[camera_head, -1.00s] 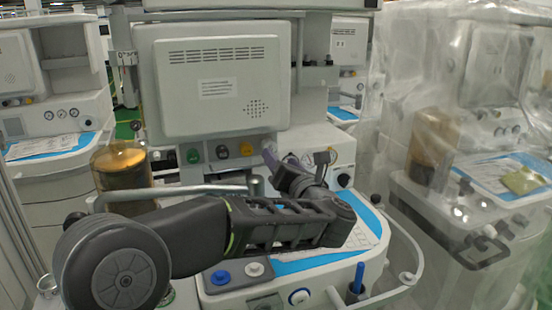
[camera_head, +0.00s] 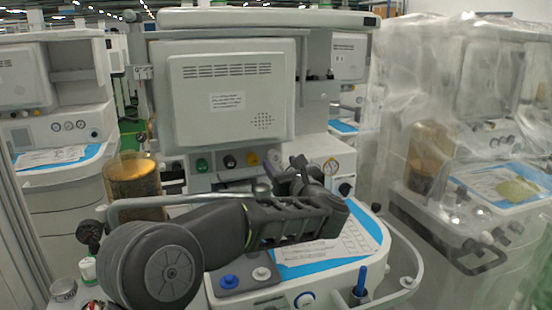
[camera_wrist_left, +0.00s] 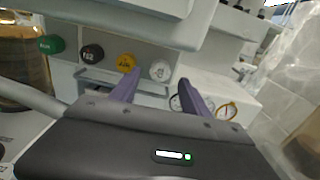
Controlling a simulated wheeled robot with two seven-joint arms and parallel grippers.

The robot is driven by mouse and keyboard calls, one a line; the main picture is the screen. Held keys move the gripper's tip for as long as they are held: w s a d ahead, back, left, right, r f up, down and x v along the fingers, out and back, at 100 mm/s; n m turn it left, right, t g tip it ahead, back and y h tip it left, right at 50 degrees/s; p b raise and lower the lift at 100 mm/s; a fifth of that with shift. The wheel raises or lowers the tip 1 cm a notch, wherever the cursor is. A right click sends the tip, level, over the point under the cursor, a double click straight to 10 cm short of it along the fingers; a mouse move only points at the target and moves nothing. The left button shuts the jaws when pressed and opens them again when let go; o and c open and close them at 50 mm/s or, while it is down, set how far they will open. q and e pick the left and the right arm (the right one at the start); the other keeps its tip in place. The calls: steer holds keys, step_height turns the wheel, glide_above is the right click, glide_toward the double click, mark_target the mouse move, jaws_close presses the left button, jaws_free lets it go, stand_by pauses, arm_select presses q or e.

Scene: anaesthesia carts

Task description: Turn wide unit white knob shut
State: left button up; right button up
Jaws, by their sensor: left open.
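The wide unit is the centre machine with a grey-backed monitor (camera_head: 225,95). On its panel are a green knob (camera_wrist_left: 50,44), a black knob (camera_wrist_left: 91,53), a yellow knob (camera_wrist_left: 126,60) and a white knob (camera_wrist_left: 160,70). In the head view the white knob (camera_head: 271,157) is partly covered by my left gripper (camera_head: 287,164). In the left wrist view, my left gripper (camera_wrist_left: 158,78) is open, its two purple-grey fingers on either side of the white knob in the picture. I cannot tell whether they touch it. My right gripper is out of view.
A gauge (camera_wrist_left: 227,110) sits right of the fingers. A grey bar (camera_head: 180,198) and an amber canister (camera_head: 134,180) are at left. Below my arm are a blue-edged worktop (camera_head: 330,262), a blue knob (camera_head: 229,281) and another white knob (camera_head: 262,273). A plastic-wrapped machine (camera_head: 470,150) stands at right.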

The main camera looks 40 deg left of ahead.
mark_target(276, 159)
arm_select(q)
steer(key=x, duration=0.4)
steer(key=shift+w+a+p, duration=0.15)
steer(key=shift+a+p, duration=0.1)
steer(key=shift+p, duration=0.05)
steer(key=shift+c, duration=0.3)
jaws_close()
